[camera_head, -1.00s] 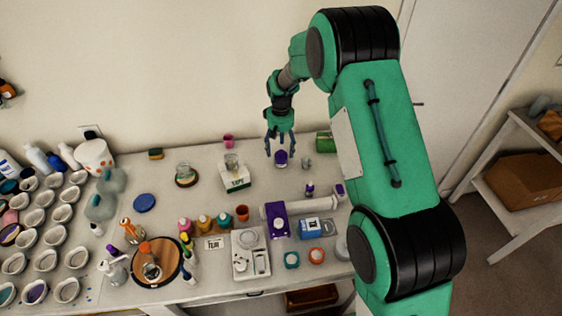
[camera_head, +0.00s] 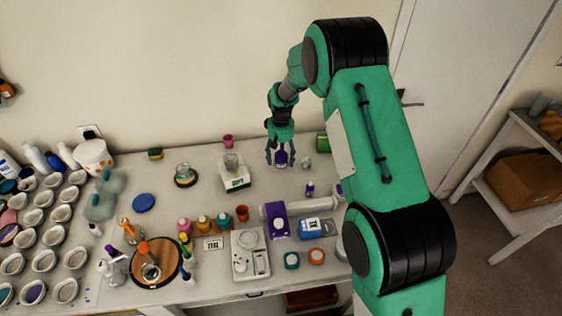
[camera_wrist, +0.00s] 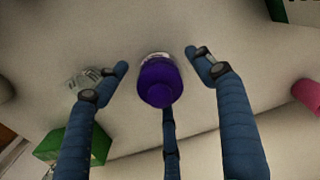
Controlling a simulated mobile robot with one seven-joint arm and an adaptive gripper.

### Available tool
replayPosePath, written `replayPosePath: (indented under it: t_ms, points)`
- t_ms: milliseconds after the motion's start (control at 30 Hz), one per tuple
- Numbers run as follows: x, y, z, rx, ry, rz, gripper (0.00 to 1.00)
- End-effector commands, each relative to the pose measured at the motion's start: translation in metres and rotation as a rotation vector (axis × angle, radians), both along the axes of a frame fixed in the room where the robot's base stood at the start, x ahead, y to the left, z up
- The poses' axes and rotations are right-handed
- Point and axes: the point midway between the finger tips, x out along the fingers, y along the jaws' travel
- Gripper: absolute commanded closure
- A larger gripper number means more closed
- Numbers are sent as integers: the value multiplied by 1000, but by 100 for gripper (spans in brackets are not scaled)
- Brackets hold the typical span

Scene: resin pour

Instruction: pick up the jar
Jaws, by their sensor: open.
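The jar (camera_head: 281,158) has a purple top and stands on the table near the back, right of the middle. In the wrist view the purple-topped jar (camera_wrist: 158,82) sits between my spread fingers, seen from above, with a bit of clear glass at its edge. My gripper (camera_head: 280,155) points down with its blue fingers around the jar. In the wrist view my gripper (camera_wrist: 162,75) is open, with a finger on each side and a third below. Gaps show between the side fingers and the jar; whether the third finger touches it I cannot tell.
A small clear glass (camera_head: 307,162) stands close to the right of the jar, and a green box (camera_head: 321,143) is behind it. Purple and white items lie in front.

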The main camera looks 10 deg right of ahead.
Motion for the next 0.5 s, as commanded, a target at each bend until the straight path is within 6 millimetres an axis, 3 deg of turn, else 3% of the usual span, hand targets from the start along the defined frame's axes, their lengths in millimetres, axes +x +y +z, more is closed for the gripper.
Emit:
replayPosePath:
  t_ms: [233,500]
  points:
    - [0,0,0,0,0,0,31]
    - [0,0,0,0,0,0,83]
